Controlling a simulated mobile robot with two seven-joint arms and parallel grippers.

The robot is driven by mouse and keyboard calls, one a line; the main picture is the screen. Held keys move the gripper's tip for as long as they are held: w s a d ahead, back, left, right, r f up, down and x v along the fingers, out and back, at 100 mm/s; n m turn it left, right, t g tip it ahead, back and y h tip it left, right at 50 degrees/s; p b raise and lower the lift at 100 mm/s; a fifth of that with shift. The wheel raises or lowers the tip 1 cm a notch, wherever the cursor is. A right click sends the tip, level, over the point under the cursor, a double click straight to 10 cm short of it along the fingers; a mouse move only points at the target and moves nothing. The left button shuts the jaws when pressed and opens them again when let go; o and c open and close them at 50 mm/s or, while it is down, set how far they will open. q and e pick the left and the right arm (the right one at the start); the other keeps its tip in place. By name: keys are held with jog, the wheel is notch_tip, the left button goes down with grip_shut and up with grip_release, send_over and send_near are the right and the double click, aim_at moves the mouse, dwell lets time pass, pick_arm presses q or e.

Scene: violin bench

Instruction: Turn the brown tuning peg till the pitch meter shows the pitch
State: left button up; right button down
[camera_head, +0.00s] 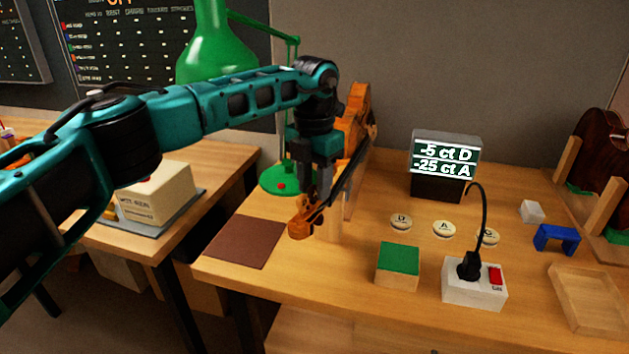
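An orange-brown violin (357,108) rests on the bench with its dark fingerboard (352,165) sloping down to the scroll (299,230), which points towards me. My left gripper (314,192) reaches down from above to the pegbox just behind the scroll. Its fingers overlap the peg area, so I cannot make out the brown tuning peg or whether the fingers are shut on it. The pitch meter (445,160) stands at the back and reads "-5 ct D" above "-25 ct A". My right gripper is not in view.
Three round labelled discs (444,229) lie before the meter. A green-topped block (398,262) and a white power box (474,291) with a black plug and cord stand nearer. A green lamp (218,45) is behind my arm. A brown mat (246,242) lies clear at left.

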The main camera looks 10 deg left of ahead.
pick_arm(q)
notch_tip(320, 180, up, 13)
dwell(0.5)
dwell(1.6)
